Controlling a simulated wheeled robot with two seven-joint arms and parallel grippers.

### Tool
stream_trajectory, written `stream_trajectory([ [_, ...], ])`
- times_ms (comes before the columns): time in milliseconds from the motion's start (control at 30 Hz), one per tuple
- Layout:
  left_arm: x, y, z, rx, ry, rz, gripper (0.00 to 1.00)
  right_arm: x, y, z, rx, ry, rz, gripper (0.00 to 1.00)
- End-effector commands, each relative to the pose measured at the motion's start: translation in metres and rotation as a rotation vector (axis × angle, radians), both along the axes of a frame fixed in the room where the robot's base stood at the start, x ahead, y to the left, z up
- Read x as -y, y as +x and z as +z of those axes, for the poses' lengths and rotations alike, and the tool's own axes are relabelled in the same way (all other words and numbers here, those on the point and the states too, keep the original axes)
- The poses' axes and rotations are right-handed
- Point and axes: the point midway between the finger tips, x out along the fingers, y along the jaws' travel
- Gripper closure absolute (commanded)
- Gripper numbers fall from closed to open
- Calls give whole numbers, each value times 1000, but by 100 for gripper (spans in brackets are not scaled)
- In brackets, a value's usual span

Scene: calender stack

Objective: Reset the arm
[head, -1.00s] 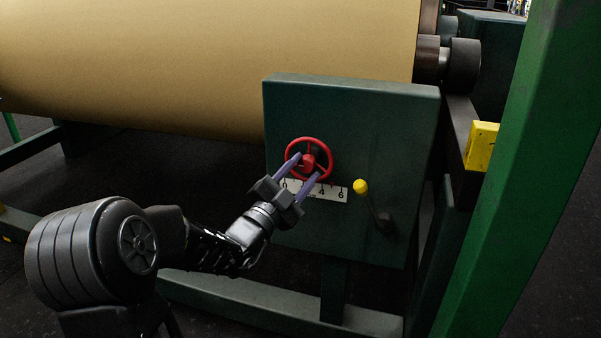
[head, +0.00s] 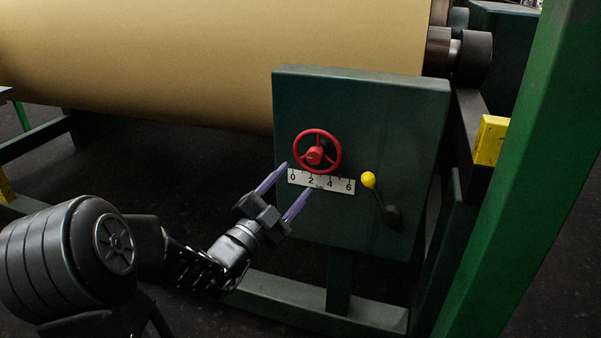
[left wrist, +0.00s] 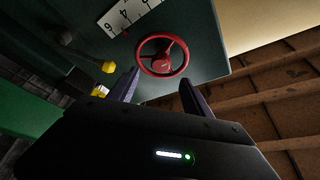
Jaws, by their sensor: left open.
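My left gripper (head: 285,190) is open and empty, in front of the dark green panel box (head: 360,110). Its two purple fingers point up toward a red handwheel (head: 333,136) on the panel, and stand apart from it at its lower left. In the left wrist view the same handwheel (left wrist: 163,55) lies beyond the open fingers (left wrist: 157,88), with nothing between them. A white scale plate (head: 345,187) marked 0, 2, 4, 6 sits just under the wheel. My right gripper is in neither view.
A lever with a yellow knob (head: 368,179) sticks out to the right of the scale. A large tan roll (head: 200,60) fills the upper left. A green post (head: 515,180) and a yellow block (head: 490,140) stand at the right. Dark floor is open below left.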

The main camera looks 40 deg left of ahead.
Motion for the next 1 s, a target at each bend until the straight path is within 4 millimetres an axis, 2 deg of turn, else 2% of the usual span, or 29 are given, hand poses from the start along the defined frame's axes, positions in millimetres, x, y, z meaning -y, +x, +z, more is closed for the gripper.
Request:
stream_trajectory([
  [133,0,-6,-1,1,0,1,42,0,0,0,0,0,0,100],
  [633,0,-5,-2,0,1,0,42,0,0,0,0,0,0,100],
  [767,0,-5,-3,-7,50,16,42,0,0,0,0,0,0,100],
  [867,1,-2,-14,-58,169,41,42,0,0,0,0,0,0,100],
  [967,16,3,-43,-177,417,16,42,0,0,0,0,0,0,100],
  [1000,27,4,-60,-234,558,-20,42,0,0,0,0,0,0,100],
])
